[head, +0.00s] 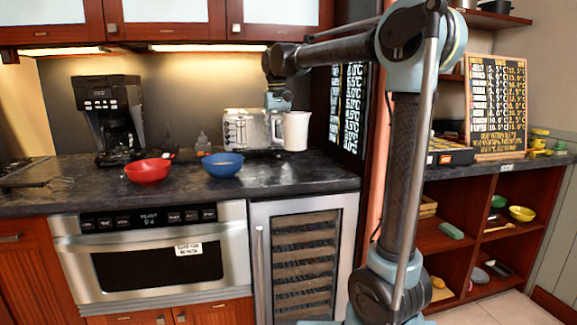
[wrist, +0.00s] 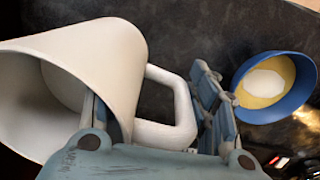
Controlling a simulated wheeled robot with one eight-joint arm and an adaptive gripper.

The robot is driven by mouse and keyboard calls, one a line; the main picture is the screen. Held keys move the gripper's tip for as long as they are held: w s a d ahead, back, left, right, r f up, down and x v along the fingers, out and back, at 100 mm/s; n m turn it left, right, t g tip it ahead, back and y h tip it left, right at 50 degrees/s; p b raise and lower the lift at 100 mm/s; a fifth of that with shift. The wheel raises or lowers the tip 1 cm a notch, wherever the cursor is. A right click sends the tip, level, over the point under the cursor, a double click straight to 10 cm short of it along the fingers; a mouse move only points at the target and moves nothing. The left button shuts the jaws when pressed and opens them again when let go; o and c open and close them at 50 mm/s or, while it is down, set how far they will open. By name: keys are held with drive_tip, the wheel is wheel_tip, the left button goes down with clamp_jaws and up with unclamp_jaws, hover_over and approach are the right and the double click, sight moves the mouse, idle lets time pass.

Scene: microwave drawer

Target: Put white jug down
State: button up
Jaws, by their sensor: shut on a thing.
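The white jug (head: 296,131) is upright above the back right of the dark counter, beside the toaster. I cannot tell whether its base touches the counter. In the wrist view the jug (wrist: 95,65) fills the left side, its wide mouth facing left and its handle (wrist: 180,110) pointing right. My gripper (wrist: 155,125) is shut on the jug at its handle side, with one finger against the body and the other beyond the handle.
A silver toaster (head: 247,130) stands left of the jug. A blue bowl (head: 223,165), a red bowl (head: 147,171) and a black coffee maker (head: 108,115) stand further left. The counter (head: 295,175) in front of the jug is clear. A menu board (head: 350,108) stands to the right.

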wheel_tip(320, 180, down, 8)
drive_tip(key=shift+d+f, duration=0.1)
drive_tip(key=shift+f, duration=0.15)
drive_tip(key=o, duration=1.8)
drive_tip(key=shift+c, duration=0.2)
drive_tip(key=r, duration=1.2)
drive_tip(key=shift+a, duration=0.25)
